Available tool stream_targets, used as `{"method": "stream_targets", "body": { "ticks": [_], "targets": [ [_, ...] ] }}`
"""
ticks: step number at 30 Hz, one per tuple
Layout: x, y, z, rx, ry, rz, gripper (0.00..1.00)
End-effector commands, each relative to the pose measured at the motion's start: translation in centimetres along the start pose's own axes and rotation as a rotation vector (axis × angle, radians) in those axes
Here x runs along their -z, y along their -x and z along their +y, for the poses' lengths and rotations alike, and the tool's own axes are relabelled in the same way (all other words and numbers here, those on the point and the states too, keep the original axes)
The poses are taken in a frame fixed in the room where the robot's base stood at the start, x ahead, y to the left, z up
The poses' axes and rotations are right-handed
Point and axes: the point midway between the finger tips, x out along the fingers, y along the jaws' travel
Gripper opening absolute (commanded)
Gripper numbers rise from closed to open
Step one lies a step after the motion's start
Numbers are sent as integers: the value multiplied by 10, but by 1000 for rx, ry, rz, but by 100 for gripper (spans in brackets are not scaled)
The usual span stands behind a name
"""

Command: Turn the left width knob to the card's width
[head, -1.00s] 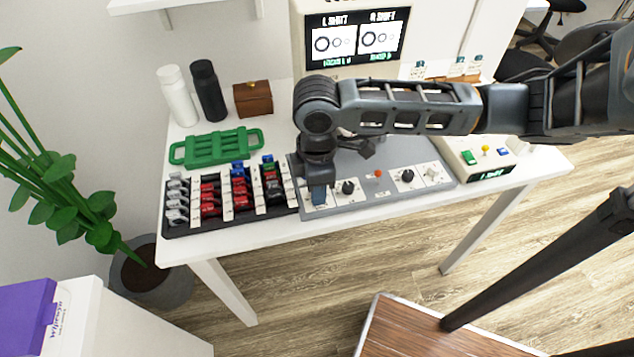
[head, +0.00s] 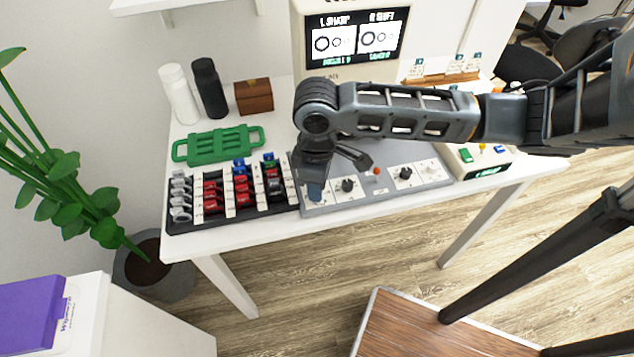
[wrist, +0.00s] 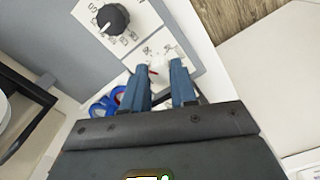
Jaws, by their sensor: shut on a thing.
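In the head view my gripper (head: 316,193) points down at the left end of the grey control panel (head: 330,208). In the wrist view its blue fingers (wrist: 160,78) are shut on a white knob (wrist: 156,70) on a white plate with printed marks. The fingers hide part of the knob, so I cannot read its setting. It appears to be the left width knob. A black knob (head: 347,185) with a white pointer line is just right of it; this also shows in the wrist view (wrist: 113,18). Small cards (head: 418,68) stand on a wooden rail; their print is too small to read.
A monitor (head: 356,38) shows two ring pictures. Right of the gripper are a red-topped lever (head: 376,171), another black knob (head: 405,173) and a white knob (head: 430,168). A black lens tray (head: 205,222) lies close on the left, a green frame (head: 218,146) behind it.

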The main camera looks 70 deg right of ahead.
Motion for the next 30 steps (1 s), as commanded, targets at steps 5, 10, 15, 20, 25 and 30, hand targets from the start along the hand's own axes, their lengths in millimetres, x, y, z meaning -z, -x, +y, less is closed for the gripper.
{"method": "stream_targets", "body": {
  "ticks": [5,10,15,20,25,30],
  "targets": [
    [1,1,0,0,1,5,0],
    [1,1,0,0,2,4,38],
    [1,1,0,0,2,3,38],
    [1,7,0,0,2,2,38],
    [1,32,0,-1,3,5,38],
    [1,60,0,-2,4,5,38]
  ]
}}
